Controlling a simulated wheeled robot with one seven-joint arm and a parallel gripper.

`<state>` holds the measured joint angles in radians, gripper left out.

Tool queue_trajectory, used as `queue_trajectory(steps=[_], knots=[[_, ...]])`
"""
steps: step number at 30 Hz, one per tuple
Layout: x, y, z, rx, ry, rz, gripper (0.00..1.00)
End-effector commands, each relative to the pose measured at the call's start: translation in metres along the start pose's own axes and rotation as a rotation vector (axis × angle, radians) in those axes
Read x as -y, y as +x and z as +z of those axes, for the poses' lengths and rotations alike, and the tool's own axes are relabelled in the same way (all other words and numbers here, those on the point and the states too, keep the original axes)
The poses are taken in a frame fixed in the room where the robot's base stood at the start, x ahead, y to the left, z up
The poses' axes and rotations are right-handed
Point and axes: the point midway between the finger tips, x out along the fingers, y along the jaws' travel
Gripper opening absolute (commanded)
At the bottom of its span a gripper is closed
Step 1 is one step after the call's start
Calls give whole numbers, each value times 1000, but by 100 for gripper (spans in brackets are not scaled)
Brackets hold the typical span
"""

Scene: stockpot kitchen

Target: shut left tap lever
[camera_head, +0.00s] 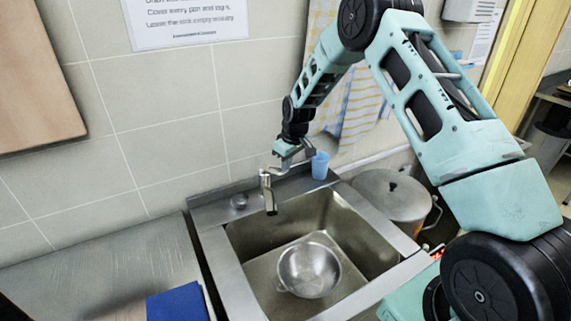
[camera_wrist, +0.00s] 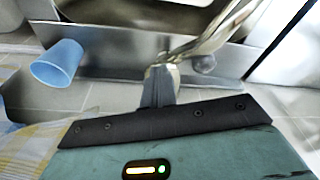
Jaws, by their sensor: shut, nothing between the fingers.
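The metal tap (camera_head: 268,192) stands at the back of the sink, its spout bent down over the basin. My gripper (camera_head: 289,158) is at the tap's back right side, close to the wall. In the wrist view my gripper (camera_wrist: 161,75) is shut, with its fingertips at the near end of the tap (camera_wrist: 210,37). They look very close to it; I cannot tell whether they touch. The left tap lever cannot be made out clearly, and my fingers may cover part of the tap's fittings.
A blue cup (camera_head: 320,165) stands on the ledge right of my gripper, and in the wrist view the cup (camera_wrist: 58,62) is at left. A colander (camera_head: 309,270) lies in the sink (camera_head: 218,262). A lidded stockpot (camera_head: 391,194) stands at right. The tiled wall is close behind.

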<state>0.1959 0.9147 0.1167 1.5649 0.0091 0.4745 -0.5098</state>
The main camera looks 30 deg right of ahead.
Motion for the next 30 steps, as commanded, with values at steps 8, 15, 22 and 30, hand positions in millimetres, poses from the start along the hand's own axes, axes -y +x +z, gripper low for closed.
queue_trajectory(steps=[8, 15, 22, 30], knots=[[1, 11, 8, 12, 0, -5, 0], [2, 7, 8, 16, 1, -6, 0], [7, -34, -11, -2, -3, 2, 0], [7, -82, -9, -12, -2, 7, 0]])
